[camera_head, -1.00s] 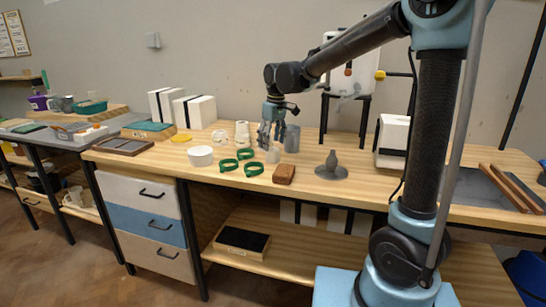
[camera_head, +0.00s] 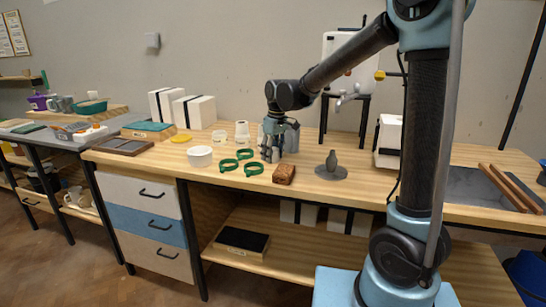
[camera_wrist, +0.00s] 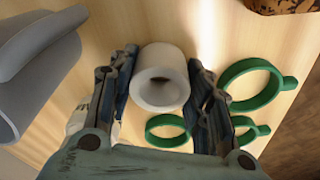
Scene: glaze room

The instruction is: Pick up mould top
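A small off-white cylindrical piece with a dark hollow in its end (camera_wrist: 162,78), which looks like the mould top, stands between my fingers in the wrist view. My gripper (camera_head: 271,158) is low over the wooden bench and hides most of this piece in the head view. In the wrist view my gripper (camera_wrist: 163,62) is open, with one finger close on each side of the piece. I cannot tell whether either finger touches it.
Several green ring clamps (camera_head: 253,169) lie left of my gripper, and a brown block (camera_head: 284,174) in front. A grey cylinder (camera_head: 292,139) stands close behind. A white bowl (camera_head: 199,157) is left, and a grey cone-shaped piece on a disc (camera_head: 331,171) is right.

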